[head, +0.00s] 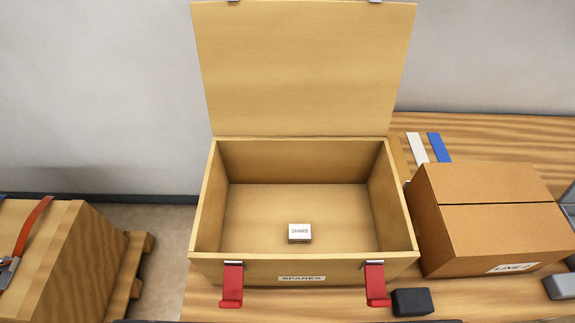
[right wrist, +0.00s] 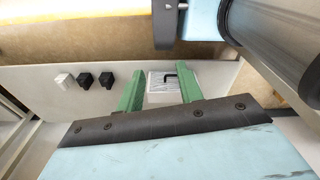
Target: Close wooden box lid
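The wooden box (head: 202,215) stands on the table in the middle of the head view, open toward me. Its lid (head: 303,68) stands up at the back edge, raised and leaning slightly back. Two red latches (head: 232,285) (head: 376,285) hang at the front wall, beside a label. A small white-topped block marked SHIMS (head: 299,233) lies on the box floor. My left gripper is not in view.
A closed cardboard box (head: 485,220) stands close to the right of the wooden box. A dark block (head: 412,301) lies near its front right corner. White (head: 417,147) and blue (head: 438,147) strips lie behind. A strapped wooden crate (head: 50,260) is at the left.

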